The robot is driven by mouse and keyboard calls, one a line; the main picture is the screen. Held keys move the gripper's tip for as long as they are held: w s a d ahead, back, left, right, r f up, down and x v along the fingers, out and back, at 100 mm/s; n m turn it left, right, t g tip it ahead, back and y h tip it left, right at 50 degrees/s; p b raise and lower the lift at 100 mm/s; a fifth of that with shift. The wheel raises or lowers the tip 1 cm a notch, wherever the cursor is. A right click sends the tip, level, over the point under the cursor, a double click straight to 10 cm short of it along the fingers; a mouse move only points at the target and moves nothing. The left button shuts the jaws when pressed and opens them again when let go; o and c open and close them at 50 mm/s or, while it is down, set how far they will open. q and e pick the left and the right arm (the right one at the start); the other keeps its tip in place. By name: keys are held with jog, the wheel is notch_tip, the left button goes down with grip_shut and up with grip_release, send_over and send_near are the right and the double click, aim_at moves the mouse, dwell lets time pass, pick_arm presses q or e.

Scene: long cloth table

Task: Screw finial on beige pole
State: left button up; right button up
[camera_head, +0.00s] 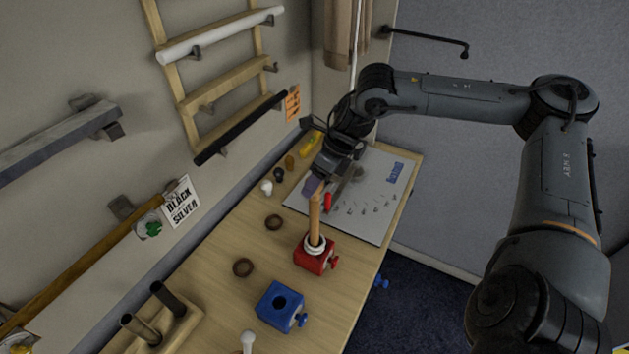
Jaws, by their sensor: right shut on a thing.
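The beige pole (314,217) stands upright in a red clamp block (312,262), with a white ring (315,243) around its lower end. My right gripper (321,183) reaches down from the upper right to the pole's top end. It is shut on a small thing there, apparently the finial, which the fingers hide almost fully. I cannot tell whether it touches the pole. Several small finial-like pieces stand along the wall side of the table, among them a white one (266,187) and a dark one (279,174). My left gripper is not in view.
A blue clamp block (280,305) with an open hole stands nearer. Two brown rings (242,267) lie on the table. A wooden holder (165,325) with short rods is at lower left. A white sheet (372,215) with small parts lies behind the pole. Rods hang on the wall.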

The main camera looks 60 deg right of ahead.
jog(key=shift+a+f+m+b, duration=0.1)
jog(key=shift+f+m+b, duration=0.05)
jog(key=shift+m+b, duration=0.2)
jog(key=shift+m+h, duration=0.4)
jog(key=shift+m, duration=0.15)
jog(key=shift+m+t+h, duration=0.3)
jog(key=shift+m, duration=0.4)
jog(key=shift+r+m, duration=0.2)
jog(key=shift+m, duration=0.4)
jog(key=m+h+p, duration=0.1)
jog(key=m+p, duration=0.1)
jog(key=m+h+p, duration=0.1)
jog(key=m+p, duration=0.1)
jog(key=shift+a+r, duration=0.1)
jog(key=shift+r, duration=0.1)
jog(key=o, duration=0.6)
jog(key=shift+f+m, duration=0.25)
jog(key=shift+m, duration=0.05)
jog(key=o, duration=0.5)
jog(key=shift+c, duration=0.2)
